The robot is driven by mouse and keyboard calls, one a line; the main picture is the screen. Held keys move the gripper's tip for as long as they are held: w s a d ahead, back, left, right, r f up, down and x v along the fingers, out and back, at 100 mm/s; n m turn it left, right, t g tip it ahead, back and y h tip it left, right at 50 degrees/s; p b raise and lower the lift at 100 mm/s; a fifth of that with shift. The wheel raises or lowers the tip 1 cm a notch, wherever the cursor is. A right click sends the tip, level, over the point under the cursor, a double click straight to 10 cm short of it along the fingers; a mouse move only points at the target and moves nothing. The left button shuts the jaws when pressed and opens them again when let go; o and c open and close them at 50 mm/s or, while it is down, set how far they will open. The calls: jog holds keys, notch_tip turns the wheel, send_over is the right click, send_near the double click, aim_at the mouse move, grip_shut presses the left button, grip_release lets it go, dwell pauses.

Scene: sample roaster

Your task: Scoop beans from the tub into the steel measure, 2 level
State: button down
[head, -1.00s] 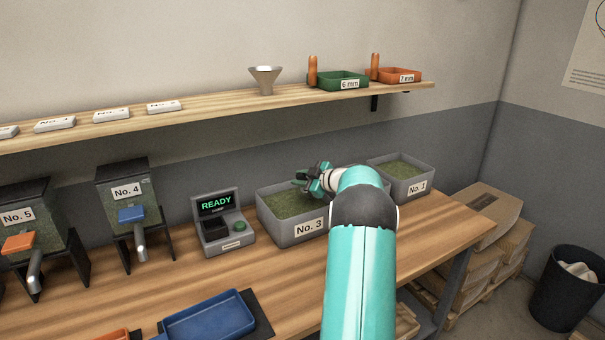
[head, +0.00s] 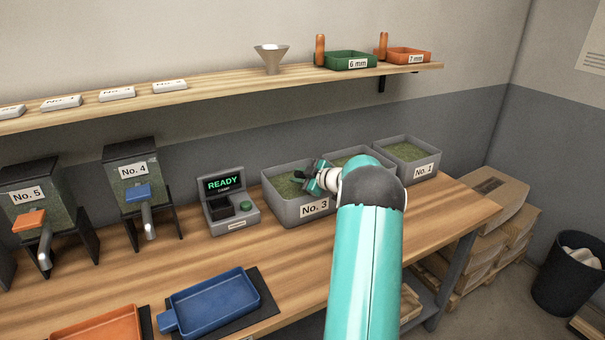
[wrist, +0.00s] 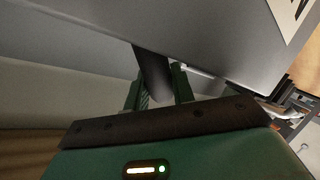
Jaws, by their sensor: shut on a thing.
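My gripper (head: 306,176) is at the bean tub No. 3 (head: 291,214), over its right part in the head view. In the wrist view my gripper (wrist: 160,90) has its two green fingers on either side of a dark handle (wrist: 152,72) and is shut on it. What the handle belongs to is hidden behind a grey wall (wrist: 220,40), which has a white label at its corner. Green beans (head: 288,187) lie in tub No. 3. A steel, funnel-shaped vessel (head: 271,60) stands on the shelf; I cannot tell whether it is the measure.
Tub No. 1 (head: 408,176) stands to the right, with another tub partly behind my arm. A small machine reading READY (head: 229,205) is left of tub No. 3. A blue tray (head: 215,303) lies in front. Bare bench lies between them.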

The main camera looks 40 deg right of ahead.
jog(key=shift+w+a+r, duration=0.2)
jog(key=shift+a, duration=0.45)
jog(key=shift+s+d+r+m+t+y, duration=0.1)
jog(key=shift+d+r+m+t+y, duration=0.15)
jog(key=shift+r+m, duration=0.25)
jog(key=shift+s+d+r+m+t+y, duration=0.1)
jog(key=shift+d+r+m+t+y, duration=0.2)
jog(key=shift+m, duration=0.2)
jog(key=shift+s+d+r+m+t+y, duration=0.15)
jog(key=shift+d+r+m+t, duration=0.25)
jog(key=shift+r, duration=0.45)
jog(key=shift+s+d+r+m+t+y, duration=0.1)
jog(key=shift+d+r+m+t, duration=0.05)
jog(key=shift+d+r+m, duration=0.55)
jog(key=shift+a+r, duration=0.1)
jog(key=shift+a, duration=0.2)
notch_tip(320, 180, up, 8)
jog(key=shift+r, duration=0.15)
